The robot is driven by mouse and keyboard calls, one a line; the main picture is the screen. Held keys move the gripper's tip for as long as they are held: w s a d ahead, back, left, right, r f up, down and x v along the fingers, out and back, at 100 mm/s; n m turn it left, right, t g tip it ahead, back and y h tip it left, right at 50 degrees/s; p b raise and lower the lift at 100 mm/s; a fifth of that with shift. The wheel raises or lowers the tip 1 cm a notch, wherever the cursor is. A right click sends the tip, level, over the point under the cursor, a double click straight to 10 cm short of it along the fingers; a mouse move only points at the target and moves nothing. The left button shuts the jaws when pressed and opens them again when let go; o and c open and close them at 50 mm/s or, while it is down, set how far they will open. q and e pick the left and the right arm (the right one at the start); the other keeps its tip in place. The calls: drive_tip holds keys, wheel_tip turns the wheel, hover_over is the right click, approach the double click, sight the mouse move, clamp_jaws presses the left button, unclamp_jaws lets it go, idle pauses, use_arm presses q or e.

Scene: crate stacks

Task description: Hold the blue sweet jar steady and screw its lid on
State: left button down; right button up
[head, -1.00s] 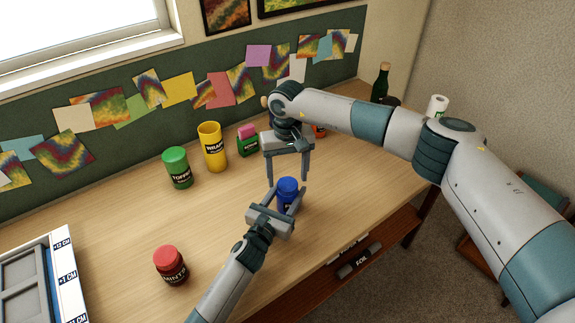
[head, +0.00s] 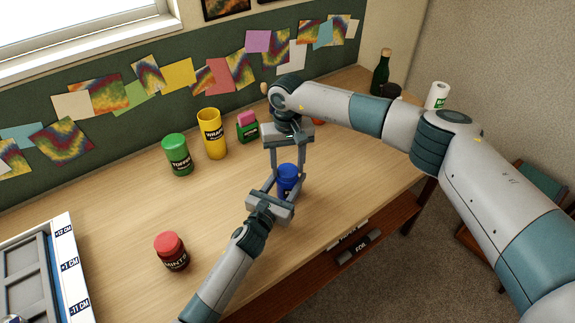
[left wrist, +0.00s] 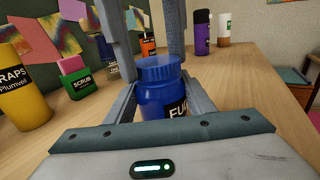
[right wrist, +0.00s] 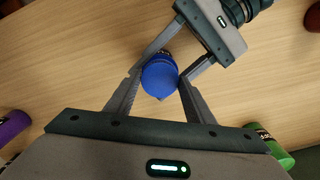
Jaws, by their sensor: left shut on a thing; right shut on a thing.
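The blue sweet jar (head: 289,190) stands upright on the wooden desk, its label partly hidden. It also shows in the left wrist view (left wrist: 162,103). My left gripper (head: 286,187) is shut on the jar body, one finger on each side. The blue lid (left wrist: 160,68) sits on top of the jar; I cannot tell how far it is threaded. My right gripper (right wrist: 160,78) points down from above and is shut on the lid, which shows from the top in the right wrist view (right wrist: 160,77).
Behind stand a green jar (head: 177,155), a yellow jar (head: 212,135) and a green box with a pink top (head: 247,128). A red-lidded jar (head: 172,252) is at front left, near a tray (head: 66,265). A bottle (head: 381,75) is far right. Desk around the blue jar is clear.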

drive_tip(key=m, duration=1)
drive_tip(key=shift+m, duration=0.4)
drive_tip(key=m, duration=1.8)
drive_tip(key=shift+f, duration=0.1)
drive_tip(key=m, duration=1.8)
drive_tip(key=shift+w, duration=0.1)
drive_tip(key=o, duration=1.2)
